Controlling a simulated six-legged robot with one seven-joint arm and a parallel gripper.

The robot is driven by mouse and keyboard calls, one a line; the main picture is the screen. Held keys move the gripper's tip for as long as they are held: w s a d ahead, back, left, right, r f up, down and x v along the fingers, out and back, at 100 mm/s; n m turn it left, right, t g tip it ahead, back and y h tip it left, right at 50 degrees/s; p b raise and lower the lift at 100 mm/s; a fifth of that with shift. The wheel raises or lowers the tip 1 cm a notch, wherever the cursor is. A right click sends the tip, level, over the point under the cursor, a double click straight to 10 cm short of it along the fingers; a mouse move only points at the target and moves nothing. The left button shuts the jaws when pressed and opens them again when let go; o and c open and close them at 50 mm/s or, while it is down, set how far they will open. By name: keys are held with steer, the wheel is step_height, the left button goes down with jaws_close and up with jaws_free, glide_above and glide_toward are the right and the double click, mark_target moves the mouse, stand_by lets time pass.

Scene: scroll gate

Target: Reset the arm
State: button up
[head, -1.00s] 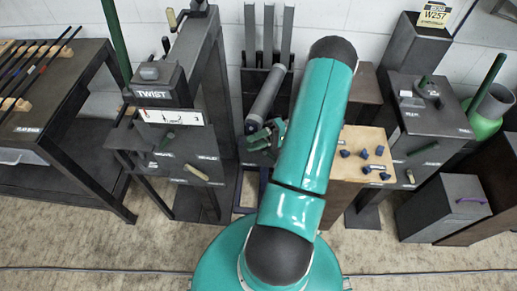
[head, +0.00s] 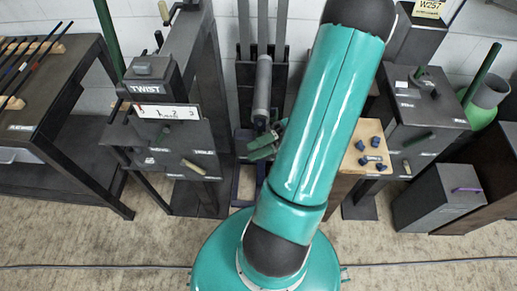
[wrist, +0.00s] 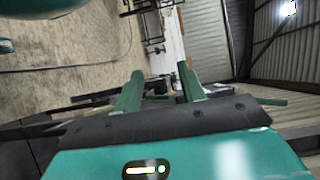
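My arm is teal with dark joints and rises from my round body across the middle of the head view, leaning to the right. My gripper (head: 265,145) shows in the head view as green fingers left of my arm, partly hidden by it. A grey cylinder just above it seems to be part of my arm. In the wrist view, the two green fingers of my gripper (wrist: 160,90) stand apart with a gap between them. I see nothing held there. The wrist view looks sideways across floor and wall.
A dark stand marked TWIST (head: 147,88) with a white strip (head: 165,112) is left of my gripper. A table with rods (head: 68,90) is far left. A wooden block with blue knobs (head: 373,138), a dark cabinet (head: 425,120) and a box (head: 435,198) are right. Carpet lies in front.

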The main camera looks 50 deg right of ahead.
steer(key=shift+s+a+r, duration=0.15)
steer(key=shift+s+a, duration=0.1)
steer(key=shift+s, duration=0.05)
stand_by(0.5)
